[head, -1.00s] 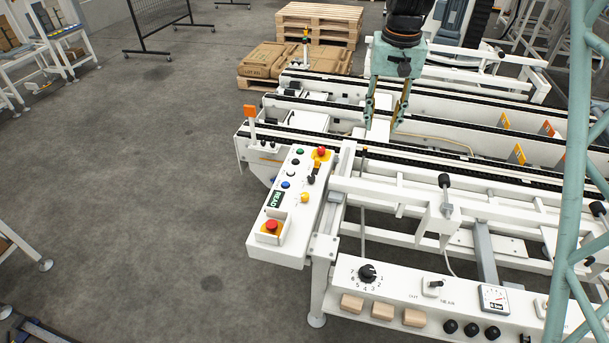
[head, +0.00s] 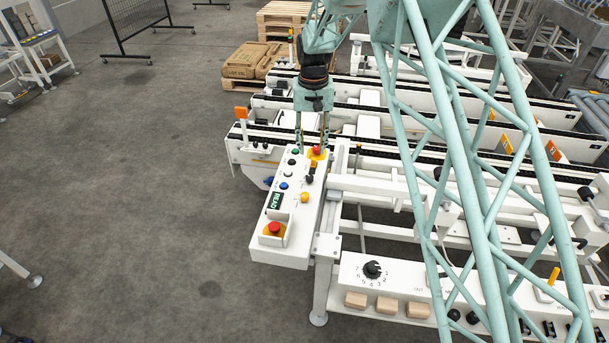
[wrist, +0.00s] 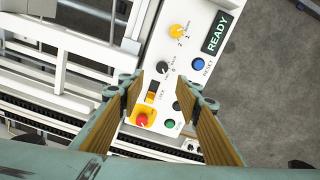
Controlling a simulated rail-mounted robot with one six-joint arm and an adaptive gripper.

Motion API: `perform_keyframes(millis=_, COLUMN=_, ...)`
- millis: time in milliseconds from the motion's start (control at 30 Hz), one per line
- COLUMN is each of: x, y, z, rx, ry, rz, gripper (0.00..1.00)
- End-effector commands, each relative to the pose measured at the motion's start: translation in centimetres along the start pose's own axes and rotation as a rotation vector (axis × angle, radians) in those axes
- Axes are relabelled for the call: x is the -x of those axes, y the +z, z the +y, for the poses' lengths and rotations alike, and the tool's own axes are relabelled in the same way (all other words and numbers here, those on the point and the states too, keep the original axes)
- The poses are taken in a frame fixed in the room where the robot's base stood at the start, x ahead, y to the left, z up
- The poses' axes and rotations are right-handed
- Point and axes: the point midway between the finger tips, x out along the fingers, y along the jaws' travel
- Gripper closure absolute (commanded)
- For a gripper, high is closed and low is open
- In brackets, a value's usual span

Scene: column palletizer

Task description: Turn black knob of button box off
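The white button box (head: 262,250) stands left of the conveyor frame in the head view. Its black knob (head: 309,179) sits between a yellow-and-black lock switch (head: 312,166) and a yellow knob (head: 304,197). In the wrist view the black knob (wrist: 163,68) lies just beyond the fingertips, with a 0 mark beside it. My gripper (head: 311,145) is at the box's far end, pointing down, near the red emergency button (head: 317,152). In the wrist view my gripper (wrist: 160,88) is open and empty, its fingers apart, apparently above the panel; the exact height is unclear.
Beside the knob are a blue reset button (wrist: 197,64) and a green button (wrist: 170,123). A READY display (wrist: 216,32) is on the box. A lower panel has another black dial (head: 372,269). White conveyor rails lie to the right; grey floor is clear left.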

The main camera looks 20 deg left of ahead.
Motion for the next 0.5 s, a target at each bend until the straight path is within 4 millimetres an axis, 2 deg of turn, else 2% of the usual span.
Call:
perform_keyframes(millis=133, x=-0.63, y=-0.19, z=-0.38, rx=0.002, ry=0.0, rz=-0.002, gripper=0.69)
perform_keyframes(millis=500, x=-0.68, y=-0.18, z=-0.41, rx=0.002, ry=0.0, rz=-0.002, gripper=0.69)
